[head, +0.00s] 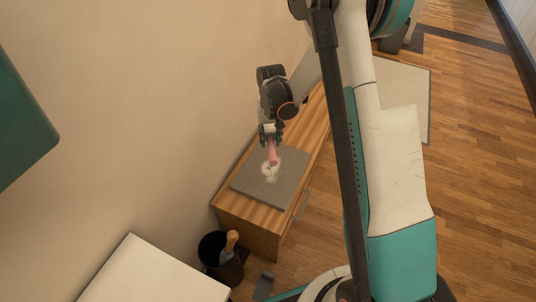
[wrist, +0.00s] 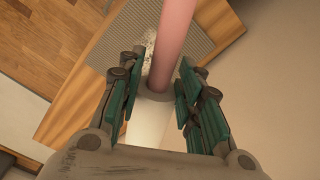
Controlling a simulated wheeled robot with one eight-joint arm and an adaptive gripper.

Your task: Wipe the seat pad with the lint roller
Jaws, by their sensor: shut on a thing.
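The lint roller (head: 273,153) has a pink roller and, in the wrist view (wrist: 173,42), a grey collar and a pale handle. My gripper (head: 270,134) is shut on the lint roller, whose handle runs between the fingers (wrist: 157,75). The seat pad (head: 285,190) is a flat grey square lying on the wooden bench; its ribbed surface also shows in the wrist view (wrist: 118,42). A whitish, speckled lint patch (head: 268,171) lies near the pad's middle. The roller's pink end is over or at this patch; I cannot tell if it touches.
The wooden bench (head: 244,228) stands along the beige wall. A dark bin (head: 223,269) holding a wooden-handled object stands at its near end. A white-topped unit (head: 150,278) is at lower left. A pale rug (head: 400,92) lies on the floor beyond.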

